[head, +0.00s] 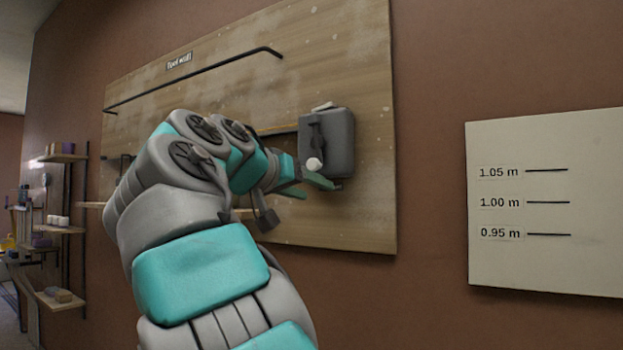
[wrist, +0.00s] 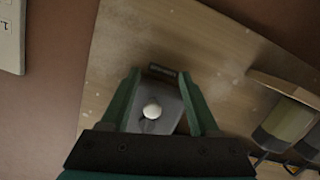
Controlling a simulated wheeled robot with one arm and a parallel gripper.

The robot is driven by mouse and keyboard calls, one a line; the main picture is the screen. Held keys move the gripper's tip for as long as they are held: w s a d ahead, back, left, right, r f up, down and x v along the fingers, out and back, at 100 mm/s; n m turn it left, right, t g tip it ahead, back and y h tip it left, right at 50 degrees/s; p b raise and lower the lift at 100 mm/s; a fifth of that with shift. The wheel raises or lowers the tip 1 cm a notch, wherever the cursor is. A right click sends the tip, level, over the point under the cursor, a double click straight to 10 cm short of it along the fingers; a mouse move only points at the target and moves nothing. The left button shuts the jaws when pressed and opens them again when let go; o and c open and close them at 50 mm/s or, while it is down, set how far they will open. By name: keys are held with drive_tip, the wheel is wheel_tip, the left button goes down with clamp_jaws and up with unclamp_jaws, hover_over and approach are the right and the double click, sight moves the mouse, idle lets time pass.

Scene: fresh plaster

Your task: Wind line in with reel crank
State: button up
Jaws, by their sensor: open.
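The reel (head: 340,140) is a dark grey box mounted on the right part of the wooden tool wall board. Its crank is a dark arm with a white round knob (head: 314,164) at its lower end. In the wrist view the white knob (wrist: 152,111) sits between my two green fingers, with the grey reel (wrist: 165,92) behind it. My gripper (head: 319,182) is open at the front of the reel, close to the knob. In the wrist view my gripper (wrist: 163,88) shows gaps on both sides of the knob. I cannot see any line clearly.
The wooden board (head: 370,215) carries a black rail (head: 200,78) along its top. A pale height chart (head: 545,265) hangs to the right. Shelves (head: 60,229) stand at the far left. Beside the reel in the wrist view are jar-like objects (wrist: 284,122).

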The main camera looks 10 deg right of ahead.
sight(311, 165)
drive_tip(key=s+a+r+m+t+h+b, duration=0.1)
drive_tip(key=s+a+r+m+t+b, duration=0.15)
drive_tip(key=a+r+m, duration=0.2)
drive_tip(key=shift+n+g, duration=0.45)
drive_tip(key=x, duration=0.3)
drive_tip(key=p+x, duration=0.1)
drive_tip(key=x, duration=0.3)
drive_tip(key=shift+s+d, duration=0.15)
drive_tip(key=shift+d, duration=0.2)
clamp_jaws()
